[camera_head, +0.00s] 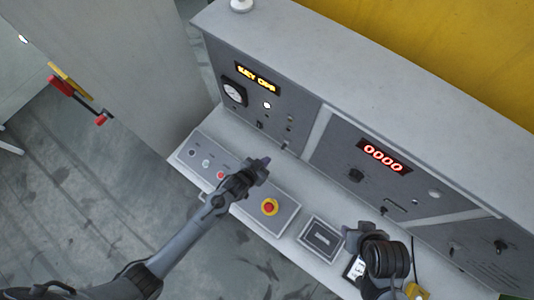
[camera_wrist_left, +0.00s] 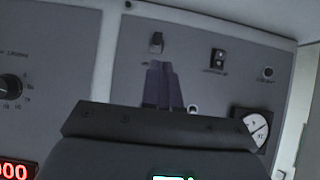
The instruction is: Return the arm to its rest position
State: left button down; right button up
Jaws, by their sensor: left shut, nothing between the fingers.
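My left arm comes in from the lower left of the head view. Its gripper (camera_head: 262,166) is over the sloped control desk, in front of the upright panel. In the left wrist view its two fingers (camera_wrist_left: 162,84) are together with nothing between them, below a small black switch (camera_wrist_left: 156,42) on the panel. I cannot tell the exact gap to the panel.
The panel has a gauge (camera_head: 234,92), a yellow-lettered display (camera_head: 257,78) and a red 0000 display (camera_head: 384,156). Open floor (camera_head: 90,190) lies left of my left arm.

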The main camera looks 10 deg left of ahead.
pick_arm(q)
jog(key=shift+s, duration=0.15)
dwell(0.3)
jog(key=shift+g, duration=0.3)
jog(key=s+f, duration=0.2)
jog(key=s, duration=0.2)
jog(key=shift+s+a+f, duration=0.2)
jog(key=shift+s+f, duration=0.2)
jog(key=shift+s+a+r+n, duration=0.25)
jog(key=shift+s+r+n, duration=0.2)
jog(key=shift+s, duration=0.4)
jog(key=s+a+r+g+y, duration=0.1)
jog(key=s+a+r, duration=0.3)
jog(key=r, duration=0.2)
jog(key=s+a+r+n+g+y, duration=0.1)
jog(key=s+a+r+g, duration=0.1)
jog(key=s+a+r, duration=0.2)
jog(key=s+a+r+n+g+y, duration=0.1)
jog(key=s+a+r, duration=0.3)
jog(key=r, duration=0.6)
jog(key=shift+s+a+r+g+y+p, duration=0.2)
jog(key=shift+s+a+g+y+p, duration=0.15)
jog(key=shift+s+g+y, duration=0.3)
jog(key=shift+a, duration=0.1)
